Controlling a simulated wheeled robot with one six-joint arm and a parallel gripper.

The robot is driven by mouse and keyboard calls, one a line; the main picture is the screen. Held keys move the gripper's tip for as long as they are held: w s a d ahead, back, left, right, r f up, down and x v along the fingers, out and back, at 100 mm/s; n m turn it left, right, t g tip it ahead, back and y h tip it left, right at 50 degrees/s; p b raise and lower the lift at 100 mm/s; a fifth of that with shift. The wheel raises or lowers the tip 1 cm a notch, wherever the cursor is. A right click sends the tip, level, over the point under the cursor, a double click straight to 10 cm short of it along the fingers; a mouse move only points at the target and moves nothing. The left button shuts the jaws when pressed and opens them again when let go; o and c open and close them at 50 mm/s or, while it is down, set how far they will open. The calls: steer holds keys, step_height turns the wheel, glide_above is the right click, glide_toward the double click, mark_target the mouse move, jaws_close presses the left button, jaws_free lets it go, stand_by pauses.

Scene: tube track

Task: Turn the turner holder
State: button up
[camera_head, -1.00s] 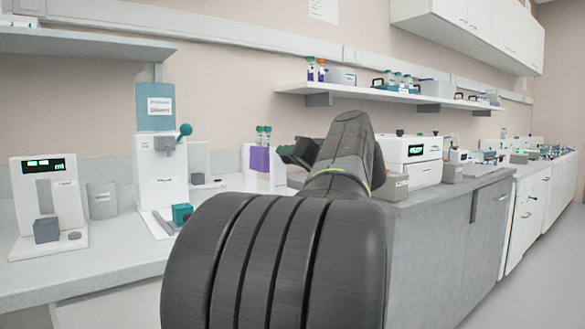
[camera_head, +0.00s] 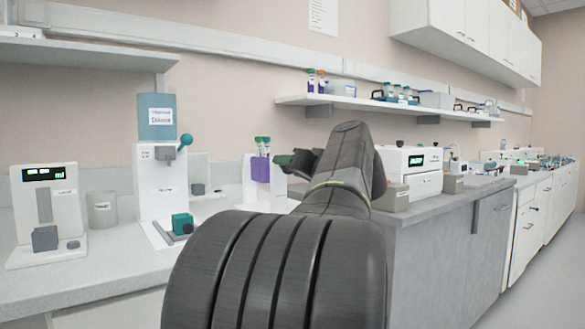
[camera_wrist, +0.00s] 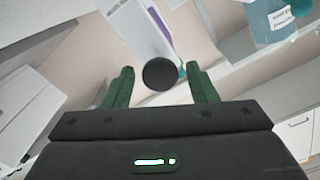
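A white stand with a purple rack (camera_head: 261,168) and green-capped tubes stands at mid-counter; it may be the turner holder, but I cannot tell for sure. My gripper (camera_head: 297,160) is just right of it in the head view, mostly hidden by my arm. In the wrist view, my gripper (camera_wrist: 161,86) has its two green fingers wide apart, with nothing clamped between them. A round black disc (camera_wrist: 160,74) shows between the fingertips, apart from both. The white and purple stand (camera_wrist: 158,22) shows beyond it. Whether the disc belongs to the stand is unclear.
A white dispenser (camera_head: 160,178) with a blue container and teal knob stands left of the stand. A display device (camera_head: 45,210) and a grey cup (camera_head: 102,210) are farther left. A white instrument (camera_head: 412,170) is at right. A shelf (camera_head: 350,101) hangs above.

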steer(key=p+v, duration=0.2)
steer(key=v, duration=1.1)
steer(key=shift+s+d+p, duration=0.25)
steer(key=shift+s+p, duration=0.05)
steer(key=shift+s, duration=0.05)
steer(key=b+x, duration=0.2)
steer(key=x, duration=1.2)
steer(key=shift+b, duration=0.3)
steer(key=shift+s+d, duration=0.1)
